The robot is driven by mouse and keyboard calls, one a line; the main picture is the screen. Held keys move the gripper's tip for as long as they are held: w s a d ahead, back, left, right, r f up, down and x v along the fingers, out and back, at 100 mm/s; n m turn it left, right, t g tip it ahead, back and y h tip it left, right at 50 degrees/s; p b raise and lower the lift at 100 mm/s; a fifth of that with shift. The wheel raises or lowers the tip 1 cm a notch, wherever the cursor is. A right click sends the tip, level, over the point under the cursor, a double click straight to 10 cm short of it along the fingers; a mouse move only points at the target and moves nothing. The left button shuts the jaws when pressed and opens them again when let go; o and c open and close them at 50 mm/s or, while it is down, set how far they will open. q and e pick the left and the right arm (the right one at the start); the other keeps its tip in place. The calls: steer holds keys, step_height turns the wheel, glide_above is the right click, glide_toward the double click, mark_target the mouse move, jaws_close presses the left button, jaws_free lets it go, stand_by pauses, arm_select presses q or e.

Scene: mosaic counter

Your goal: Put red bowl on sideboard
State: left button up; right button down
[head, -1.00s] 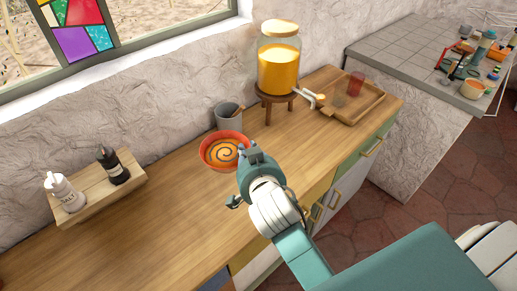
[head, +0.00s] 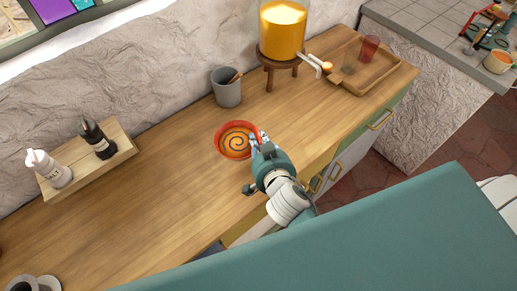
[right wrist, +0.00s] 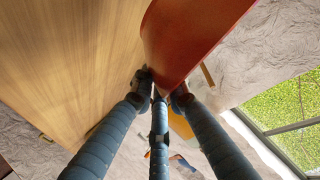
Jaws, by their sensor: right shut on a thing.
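The red bowl (head: 222,141), with a dark spiral on its orange inside, is over the wooden top of the sideboard (head: 150,195). My right gripper (head: 258,143) is shut on its right rim. In the right wrist view, the bowl's smooth red side (right wrist: 190,40) rises between and above the fingertips (right wrist: 160,92), with wood to its left. Whether the bowl's base touches the wood is hidden. My left gripper is not in view.
A grey cup (head: 227,92) stands behind the bowl. A juice dispenser (head: 283,28) and a wooden tray (head: 378,82) stand at the back right. A wooden stand (head: 115,153) with two bottles is at left. A cup and saucer (head: 50,283) sit bottom left. Wood left of the bowl is clear.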

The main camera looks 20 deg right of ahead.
step_height(320, 180, down, 2)
steer(key=shift+f, duration=0.25)
step_height(320, 180, down, 3)
steer(key=shift+f, duration=0.15)
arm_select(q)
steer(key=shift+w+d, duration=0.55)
arm_select(e)
steer(key=shift+f+b, duration=0.2)
steer(key=shift+b, duration=0.15)
steer(key=c, duration=1.7)
jaws_free()
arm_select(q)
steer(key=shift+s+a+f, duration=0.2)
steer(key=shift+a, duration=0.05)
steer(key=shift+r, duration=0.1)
arm_select(e)
steer(key=shift+r, duration=0.15)
